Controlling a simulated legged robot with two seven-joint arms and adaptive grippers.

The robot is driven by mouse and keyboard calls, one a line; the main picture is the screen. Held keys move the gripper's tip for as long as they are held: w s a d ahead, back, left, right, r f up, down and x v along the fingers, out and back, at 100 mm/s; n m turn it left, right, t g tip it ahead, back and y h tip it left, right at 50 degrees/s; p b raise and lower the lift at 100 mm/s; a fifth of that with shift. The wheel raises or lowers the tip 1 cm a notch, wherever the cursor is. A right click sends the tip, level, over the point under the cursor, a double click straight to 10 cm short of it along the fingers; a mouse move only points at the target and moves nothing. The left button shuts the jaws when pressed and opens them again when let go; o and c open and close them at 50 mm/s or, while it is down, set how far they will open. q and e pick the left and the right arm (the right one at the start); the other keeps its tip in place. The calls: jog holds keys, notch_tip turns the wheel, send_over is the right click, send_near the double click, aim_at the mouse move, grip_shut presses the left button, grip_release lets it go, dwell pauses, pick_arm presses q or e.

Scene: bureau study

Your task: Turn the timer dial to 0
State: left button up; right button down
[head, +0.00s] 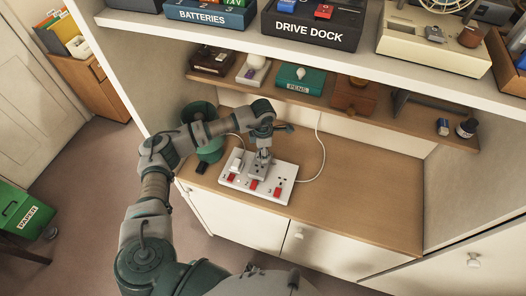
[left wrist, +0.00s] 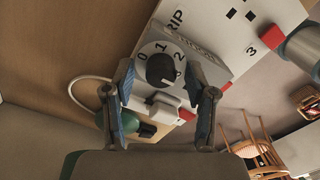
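The timer, a grey block (head: 261,167), stands on a white power strip (head: 282,187) on the wooden counter. In the left wrist view its white dial face (left wrist: 146,68) carries numbers including 0, 1 and 2, with a black knob (left wrist: 160,69) in the middle. I cannot read the knob's pointer for certain. My left gripper (head: 263,148) is above the timer in the head view. In the left wrist view the left gripper (left wrist: 160,88) is open, with blue-padded fingers on either side of the dial, apparently apart from the knob. My right gripper is not in view.
A white plug (head: 237,160) sits in the strip beside the timer. The strip has several red switches. A green container (head: 208,140) stands at left behind my arm. A shelf with a teal pens box (head: 300,80) hangs above. The counter's right part (head: 375,195) is clear.

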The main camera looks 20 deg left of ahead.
pick_arm(q)
jog(key=shift+r, duration=0.1)
notch_tip(320, 180, up, 12)
jog(key=shift+w, duration=0.15)
dwell(0.4)
jog(key=shift+a+f, duration=0.1)
jog(key=shift+f, duration=0.1)
